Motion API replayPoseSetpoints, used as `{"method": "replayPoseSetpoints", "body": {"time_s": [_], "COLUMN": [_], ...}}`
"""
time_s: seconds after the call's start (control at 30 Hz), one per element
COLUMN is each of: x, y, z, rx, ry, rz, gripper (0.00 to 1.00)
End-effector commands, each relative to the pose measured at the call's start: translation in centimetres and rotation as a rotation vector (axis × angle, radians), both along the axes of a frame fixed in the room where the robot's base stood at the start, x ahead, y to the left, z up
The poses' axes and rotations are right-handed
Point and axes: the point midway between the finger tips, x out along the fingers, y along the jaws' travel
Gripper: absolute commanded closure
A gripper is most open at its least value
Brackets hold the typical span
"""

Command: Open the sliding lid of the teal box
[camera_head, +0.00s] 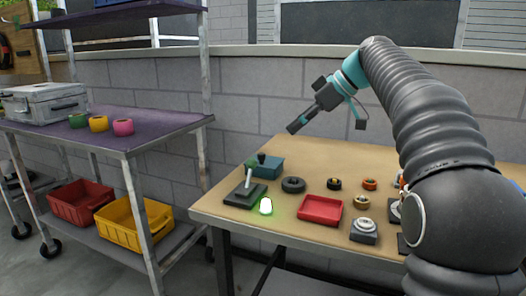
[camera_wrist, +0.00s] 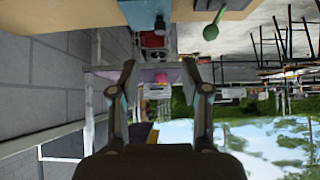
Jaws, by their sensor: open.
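The teal box (camera_head: 267,167) sits at the back left of the wooden table, with a dark knob (camera_head: 262,158) on its top. Whether its lid is open or shut is too small to tell. In the wrist view a blue-teal box shape (camera_wrist: 143,12) shows at the top edge, with a dark knob (camera_wrist: 160,26) jutting from it. My gripper (camera_head: 292,128) is in the air above and to the right of the box, apart from it. In the wrist view its two fingers (camera_wrist: 160,78) are spread with nothing between them.
A lever on a dark base (camera_head: 245,194) and a glowing green-white light (camera_head: 266,206) stand in front of the box. A dark ring (camera_head: 293,185), a red tray (camera_head: 320,211) and a grey button box (camera_head: 364,231) lie to the right. A purple-topped cart (camera_head: 130,139) stands left.

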Motion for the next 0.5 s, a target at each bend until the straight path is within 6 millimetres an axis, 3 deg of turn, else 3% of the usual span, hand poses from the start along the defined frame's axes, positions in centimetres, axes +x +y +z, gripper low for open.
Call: {"method": "replayPoseSetpoints", "body": {"time_s": [0.17, 0.5], "x": [0.4, 1.8], "y": [1.2, 5.2], "z": [-0.9, -5.2], "rx": [0.003, 0.002], "ry": [-0.005, -0.003], "rz": [0.016, 0.013], "gripper": [0.53, 0.53]}}
